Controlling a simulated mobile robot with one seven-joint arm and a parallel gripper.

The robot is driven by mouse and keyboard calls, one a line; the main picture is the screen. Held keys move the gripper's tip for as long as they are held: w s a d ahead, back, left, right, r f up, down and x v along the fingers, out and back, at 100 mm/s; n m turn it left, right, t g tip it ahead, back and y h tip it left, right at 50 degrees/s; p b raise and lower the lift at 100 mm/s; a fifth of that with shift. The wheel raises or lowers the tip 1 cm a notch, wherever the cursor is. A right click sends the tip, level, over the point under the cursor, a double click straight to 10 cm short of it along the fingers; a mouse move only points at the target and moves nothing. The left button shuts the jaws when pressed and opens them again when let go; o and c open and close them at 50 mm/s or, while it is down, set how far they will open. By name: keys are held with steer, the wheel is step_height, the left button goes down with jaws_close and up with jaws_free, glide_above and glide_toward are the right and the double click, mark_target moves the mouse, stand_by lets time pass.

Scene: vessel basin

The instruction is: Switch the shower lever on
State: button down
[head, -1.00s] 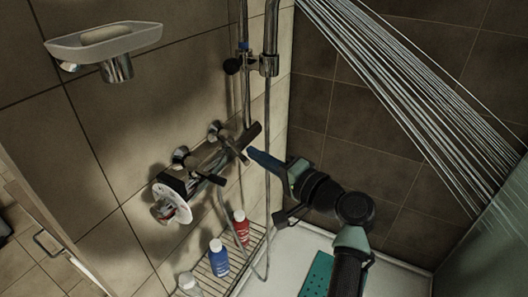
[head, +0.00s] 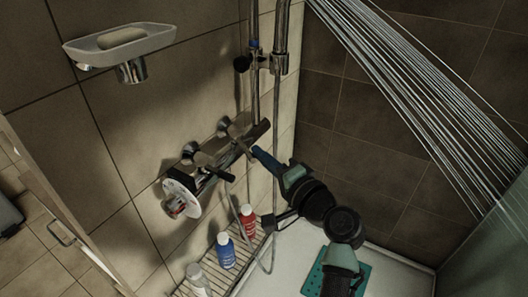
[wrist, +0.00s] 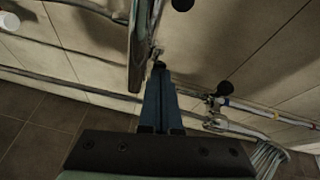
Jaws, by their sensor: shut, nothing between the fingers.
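The shower mixer bar is on the tiled wall in the head view, with two dark-tipped levers. The left lever (head: 218,172) points out near the bar's left end; the right lever (head: 238,143) is by its right end. My gripper (head: 256,151) is shut and empty, its blue fingers pointing left close to the right lever's outer end. I cannot tell whether they touch. In the wrist view my gripper (wrist: 159,68) points at the wall fittings, with its tips by a small dark knob. Water streams (head: 420,90) cross the upper right.
A wire rack (head: 247,252) below the mixer holds a red bottle (head: 247,222), a blue bottle (head: 225,251) and a pale bottle (head: 197,279). A soap dish (head: 85,56) is upper left. The hose and riser pipe (head: 280,35) run beside the mixer. A glass panel (head: 490,235) stands right.

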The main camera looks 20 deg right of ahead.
steer(key=shift+s+a+p, duration=0.1)
steer(key=shift+a+p, duration=0.35)
steer(key=shift+a, duration=1.7)
